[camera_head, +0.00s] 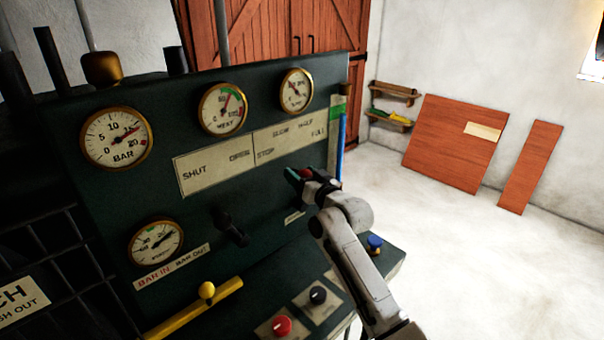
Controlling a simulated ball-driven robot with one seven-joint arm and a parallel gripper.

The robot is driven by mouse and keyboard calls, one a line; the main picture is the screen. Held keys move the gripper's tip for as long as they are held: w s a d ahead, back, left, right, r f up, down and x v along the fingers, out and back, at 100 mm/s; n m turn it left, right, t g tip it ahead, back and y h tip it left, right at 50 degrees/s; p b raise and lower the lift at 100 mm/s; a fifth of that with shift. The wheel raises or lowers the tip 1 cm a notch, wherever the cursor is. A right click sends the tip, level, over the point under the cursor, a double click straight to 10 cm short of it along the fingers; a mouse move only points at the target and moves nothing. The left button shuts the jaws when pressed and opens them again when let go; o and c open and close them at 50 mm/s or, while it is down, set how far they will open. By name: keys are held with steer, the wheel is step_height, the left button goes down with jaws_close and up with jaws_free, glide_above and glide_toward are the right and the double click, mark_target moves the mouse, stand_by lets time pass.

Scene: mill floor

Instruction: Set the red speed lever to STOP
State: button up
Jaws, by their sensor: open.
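The green control panel has a cream scale plate (290,143) marked STOP, SLOW, HALF and FULL, with STOP at its left end. My gripper (299,174) is open in front of the panel, just below the right part of that plate. A small red piece (306,173) shows at the jaws and looks like the knob of the red speed lever. The rest of the lever is hidden behind my gripper and arm. I cannot tell which mark it stands at or whether the jaws touch it.
A black handle (232,228) sticks out left of my gripper. A yellow bar (195,309), a red knob (278,326), a black knob (317,295) and a blue knob (375,244) sit lower down. Open floor (470,270) lies to the right.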

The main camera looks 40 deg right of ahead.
steer(key=shift+w, duration=0.1)
steer(key=shift+c, duration=0.4)
jaws_close()
